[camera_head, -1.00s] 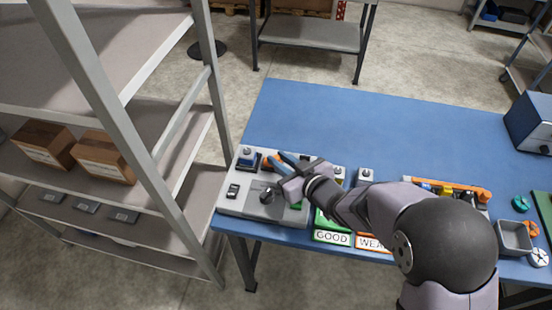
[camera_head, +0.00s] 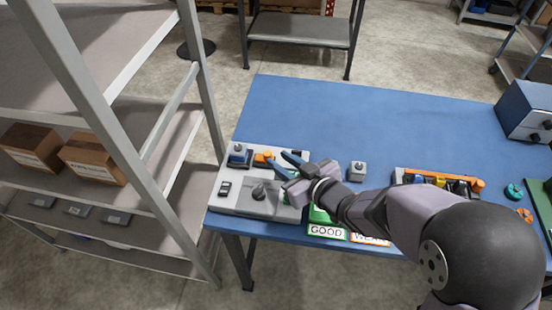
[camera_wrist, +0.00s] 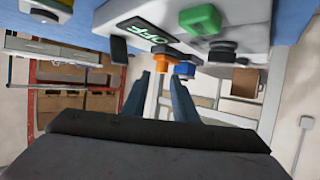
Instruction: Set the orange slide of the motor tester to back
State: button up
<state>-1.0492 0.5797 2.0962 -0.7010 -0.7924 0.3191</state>
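The motor tester (camera_head: 238,203) is a grey panel at the left end of the blue table. Its orange slide (camera_head: 263,157) sits near the panel's back edge, right of a blue part (camera_head: 238,158). My gripper (camera_head: 279,158) has its blue fingers spread, just right of the slide. In the wrist view the gripper (camera_wrist: 160,88) is open and empty. The orange slide (camera_wrist: 164,61) shows beyond the fingertips, roughly in line with the gap, and seems apart from them. My gripper hides part of the panel's right side.
A black knob (camera_head: 259,192) and a switch (camera_head: 225,188) stand on the panel's front part. A small grey box (camera_head: 357,171) and GOOD-labelled green tray (camera_head: 326,231) lie to the right. A metal shelf (camera_head: 165,130) rises close at left. The table's back is clear.

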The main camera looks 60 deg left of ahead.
jog(key=shift+v, duration=1.45)
